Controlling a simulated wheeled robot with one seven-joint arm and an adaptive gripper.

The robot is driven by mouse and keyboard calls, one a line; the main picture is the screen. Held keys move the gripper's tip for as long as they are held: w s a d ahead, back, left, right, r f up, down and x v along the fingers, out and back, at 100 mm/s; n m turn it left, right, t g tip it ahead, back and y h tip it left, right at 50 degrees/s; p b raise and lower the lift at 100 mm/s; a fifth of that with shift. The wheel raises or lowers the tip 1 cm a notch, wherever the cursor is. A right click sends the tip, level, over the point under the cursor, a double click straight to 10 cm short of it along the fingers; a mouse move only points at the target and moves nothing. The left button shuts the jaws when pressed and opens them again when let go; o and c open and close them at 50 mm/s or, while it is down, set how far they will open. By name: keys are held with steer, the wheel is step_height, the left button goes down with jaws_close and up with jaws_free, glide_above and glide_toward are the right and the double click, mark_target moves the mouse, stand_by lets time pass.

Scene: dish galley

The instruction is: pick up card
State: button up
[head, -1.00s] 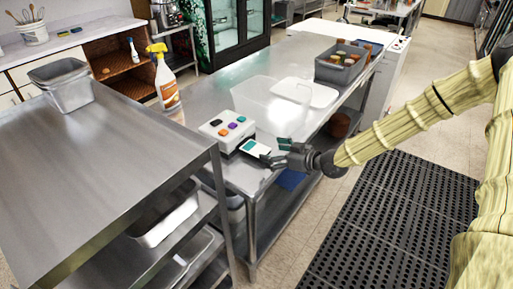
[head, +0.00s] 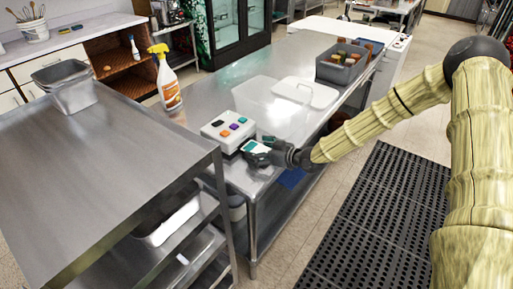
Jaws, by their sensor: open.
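The card (head: 254,147), white with a dark green patch, lies at the front of a white box with coloured buttons (head: 228,131) on the steel table (head: 200,93). My gripper (head: 258,153) is open and reaches in from the right, right at the card. Its dark fingers cover the card's lower right part. I cannot tell whether the fingers touch the card or are around it.
A steel cart (head: 100,185) stands close on the left, with a metal pan (head: 68,92) on top. A spray bottle (head: 166,80) stands behind the button box. A clear lidded container (head: 275,103) and a grey bin (head: 342,68) are farther back. A black floor mat (head: 375,235) lies at right.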

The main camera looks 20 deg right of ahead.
steer(key=shift+w+a+f, duration=0.2)
steer(key=shift+w+a, duration=0.1)
steer(key=shift+w, duration=0.05)
steer(key=c, duration=0.8)
